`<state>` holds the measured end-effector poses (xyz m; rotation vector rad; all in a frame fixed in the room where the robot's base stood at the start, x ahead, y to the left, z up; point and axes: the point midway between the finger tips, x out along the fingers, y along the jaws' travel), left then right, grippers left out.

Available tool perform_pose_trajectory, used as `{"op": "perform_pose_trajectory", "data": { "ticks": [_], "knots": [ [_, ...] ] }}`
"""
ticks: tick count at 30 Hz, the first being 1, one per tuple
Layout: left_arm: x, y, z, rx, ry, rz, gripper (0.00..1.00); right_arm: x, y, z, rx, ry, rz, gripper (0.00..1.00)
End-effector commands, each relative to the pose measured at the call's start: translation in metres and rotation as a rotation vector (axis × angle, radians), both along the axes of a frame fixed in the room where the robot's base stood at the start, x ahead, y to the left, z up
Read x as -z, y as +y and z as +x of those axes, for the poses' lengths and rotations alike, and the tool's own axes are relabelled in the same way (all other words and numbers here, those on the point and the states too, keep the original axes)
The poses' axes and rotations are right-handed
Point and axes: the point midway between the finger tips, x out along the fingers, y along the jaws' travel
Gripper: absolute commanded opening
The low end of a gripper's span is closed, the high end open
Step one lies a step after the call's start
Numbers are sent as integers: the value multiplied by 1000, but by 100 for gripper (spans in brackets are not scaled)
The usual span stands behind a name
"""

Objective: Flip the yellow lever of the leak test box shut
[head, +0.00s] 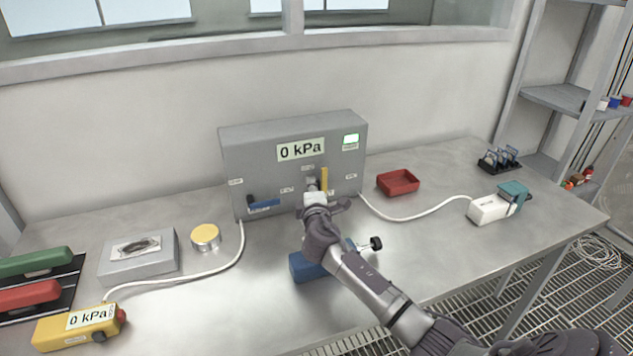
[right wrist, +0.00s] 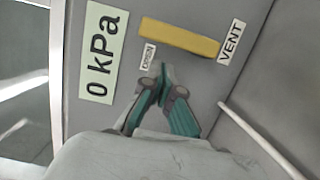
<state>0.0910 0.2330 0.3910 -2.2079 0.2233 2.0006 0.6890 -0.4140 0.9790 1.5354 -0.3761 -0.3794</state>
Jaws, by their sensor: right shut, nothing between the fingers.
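The grey leak test box (head: 265,155) stands at the back of the steel bench, with a "0 kPa" display on its front. Its yellow lever (head: 324,178) points upright on the front face; in the right wrist view the lever (right wrist: 178,38) lies beside a "VENT" label. A blue lever (head: 264,206) lies nearly level at the lower left of the front. My right gripper (head: 312,185) is at the box front, just left of the yellow lever. In the right wrist view its fingertips (right wrist: 163,78) are together and empty, apart from the lever. My left gripper is not in view.
A red tray (head: 398,182) stands right of the box. A white hose (head: 425,214) runs to a white-and-teal device (head: 492,208). A blue block (head: 305,268) is partly behind my right arm. A yellow gauge (head: 75,325) and a round tin (head: 206,236) stand at left.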

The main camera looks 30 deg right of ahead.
Motion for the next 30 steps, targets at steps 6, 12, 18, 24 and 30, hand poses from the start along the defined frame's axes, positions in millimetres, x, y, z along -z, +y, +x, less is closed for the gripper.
{"op": "perform_pose_trajectory", "data": {
  "ticks": [6, 12, 18, 24, 30],
  "knots": [
    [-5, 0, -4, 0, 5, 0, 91, 0, -14, -4, -1, 1, 0, 0],
    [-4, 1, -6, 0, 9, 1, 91, 1, -15, -4, -1, 0, 1, 0],
    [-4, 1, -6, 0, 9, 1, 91, 0, -15, -4, -1, -1, 4, 0],
    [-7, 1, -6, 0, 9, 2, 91, -2, -17, -5, -1, -12, 44, 0],
    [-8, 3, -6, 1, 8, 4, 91, -2, -18, -5, -1, -18, 71, 0]
  ]
}}
